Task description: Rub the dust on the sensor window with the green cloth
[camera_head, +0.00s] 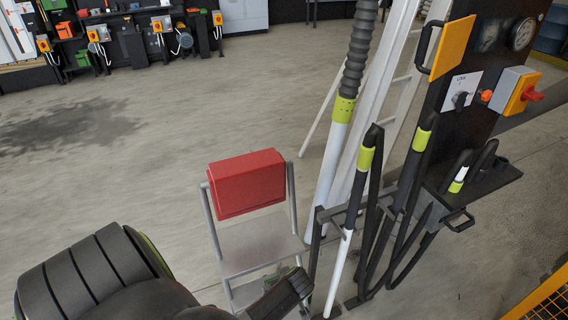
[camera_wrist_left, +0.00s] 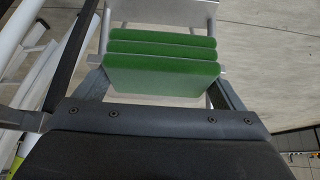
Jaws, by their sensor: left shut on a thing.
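The green cloth (camera_wrist_left: 160,75) is folded in several layers and lies between the two fingers of my left gripper (camera_wrist_left: 158,88) in the left wrist view. The gripper is shut on it. In the head view my left arm comes in at the bottom left, and its dark wrist hides most of the gripper; a small bit of green shows beside it. I cannot make out the sensor window or any dust in either view. My right gripper is not in view.
A red box (camera_head: 246,184) sits on a grey step stand (camera_head: 262,243) close to my left wrist. Right of it stand upright poles and hoses in a rack (camera_head: 378,215), and a dark panel (camera_head: 455,90) with gauges and switches. The floor at left is clear.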

